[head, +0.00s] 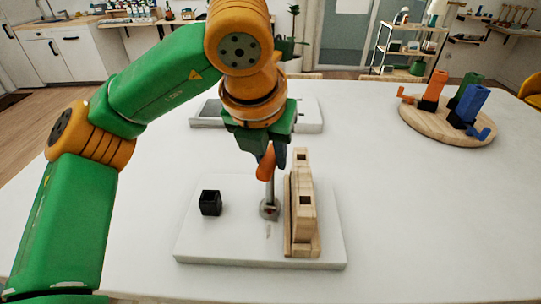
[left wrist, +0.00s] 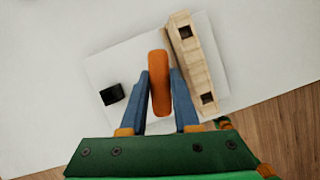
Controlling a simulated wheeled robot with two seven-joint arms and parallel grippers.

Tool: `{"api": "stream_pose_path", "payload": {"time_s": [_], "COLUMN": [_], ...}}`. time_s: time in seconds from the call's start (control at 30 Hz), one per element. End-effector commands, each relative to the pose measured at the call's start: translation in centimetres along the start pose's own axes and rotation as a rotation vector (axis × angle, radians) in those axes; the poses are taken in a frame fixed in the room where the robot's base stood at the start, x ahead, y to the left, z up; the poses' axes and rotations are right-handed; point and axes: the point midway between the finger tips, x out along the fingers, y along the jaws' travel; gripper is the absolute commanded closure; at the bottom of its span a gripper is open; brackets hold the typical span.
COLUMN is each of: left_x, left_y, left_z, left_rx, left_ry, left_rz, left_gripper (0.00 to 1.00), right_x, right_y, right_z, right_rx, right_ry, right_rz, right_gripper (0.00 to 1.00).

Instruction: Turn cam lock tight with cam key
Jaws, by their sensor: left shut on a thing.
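My left gripper (head: 272,158) is shut on the orange handle of the cam key (head: 264,164); in the left wrist view the orange handle (left wrist: 159,85) stands between the blue fingers. The key's grey shaft points down to the round metal cam lock (head: 269,209), which has a small red mark. The shaft's tip meets the lock; how deep it sits I cannot tell. The lock is on a white board (head: 215,245), left of an upright wooden panel (head: 303,215) with dark square holes. In the left wrist view the handle hides the lock. My right gripper is not in view.
A black open-topped block (head: 210,203) stands on the board's left part. A grey-white tray (head: 207,112) lies behind my gripper. A round wooden board (head: 425,128) with orange, green and blue pieces is at the right. The table's right front is clear.

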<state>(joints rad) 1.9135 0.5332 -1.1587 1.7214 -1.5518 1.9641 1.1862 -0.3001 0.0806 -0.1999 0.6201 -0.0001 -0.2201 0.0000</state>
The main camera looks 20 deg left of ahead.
Motion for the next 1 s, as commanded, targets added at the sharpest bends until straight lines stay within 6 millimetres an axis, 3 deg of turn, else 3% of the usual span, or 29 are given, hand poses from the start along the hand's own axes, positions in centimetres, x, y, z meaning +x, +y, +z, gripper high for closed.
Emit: {"api": "stream_pose_path", "payload": {"time_s": [0.1,0.33,0.5,0.8,1.0], "left_x": [0.0,0.0,-0.2,-0.1,-0.3], "left_y": [0.0,0.0,0.0,0.0,0.0], "left_z": [0.0,0.0,0.1,0.0,0.1], "left_rx": [0.103,0.134,0.409,0.478,0.725], "left_ry": [-0.001,0.0,0.001,0.0,0.002], "left_rz": [-0.044,-0.057,-0.172,-0.196,-0.3], "left_gripper": [1.0,1.0,1.0,1.0,1.0], "right_x": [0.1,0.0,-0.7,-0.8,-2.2], "right_y": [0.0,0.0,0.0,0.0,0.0], "right_z": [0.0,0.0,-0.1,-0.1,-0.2], "right_rx": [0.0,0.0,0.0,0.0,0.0], "right_ry": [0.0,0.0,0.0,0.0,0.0], "right_rz": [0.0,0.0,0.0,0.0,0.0], "right_gripper": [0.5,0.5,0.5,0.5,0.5]}}
